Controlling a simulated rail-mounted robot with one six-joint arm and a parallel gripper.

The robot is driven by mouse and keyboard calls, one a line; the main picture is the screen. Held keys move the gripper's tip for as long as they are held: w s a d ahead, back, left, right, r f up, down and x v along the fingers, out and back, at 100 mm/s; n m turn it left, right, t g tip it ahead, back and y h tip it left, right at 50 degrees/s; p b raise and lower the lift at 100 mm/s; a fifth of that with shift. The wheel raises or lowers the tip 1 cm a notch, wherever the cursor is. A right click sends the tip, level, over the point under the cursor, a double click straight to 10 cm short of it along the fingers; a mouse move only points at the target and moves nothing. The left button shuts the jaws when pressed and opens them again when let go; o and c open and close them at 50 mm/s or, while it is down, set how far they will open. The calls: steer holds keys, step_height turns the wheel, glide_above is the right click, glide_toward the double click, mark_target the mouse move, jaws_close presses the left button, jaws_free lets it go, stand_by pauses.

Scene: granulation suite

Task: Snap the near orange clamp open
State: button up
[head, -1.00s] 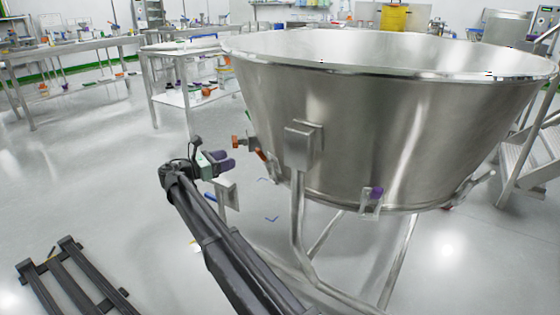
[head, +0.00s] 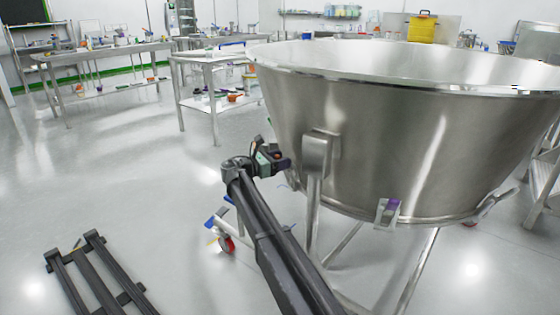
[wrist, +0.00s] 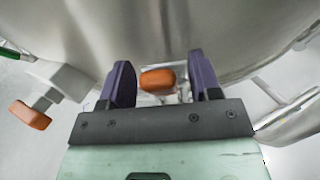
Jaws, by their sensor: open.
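In the wrist view an orange clamp handle (wrist: 157,79) sits on the lower wall of a large steel bowl (wrist: 220,30). My gripper (wrist: 162,80) is open, with one purple finger on each side of the orange handle. Gaps show between the handle and both fingers; I cannot tell how deep it lies between them. In the head view my gripper (head: 282,162) is at the left underside of the bowl (head: 400,150), and the clamp is largely hidden there.
A second orange handle (wrist: 30,115) on a grey bracket is left in the wrist view. A purple-tabbed latch (head: 388,211) sits on the bowl's lower rim. A steel leg (head: 315,200) stands right of my gripper. Open floor (head: 130,190) lies left.

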jaws_close()
stand_by(0.3)
steer(key=shift+f+b, duration=0.15)
steer(key=shift+b, duration=0.15)
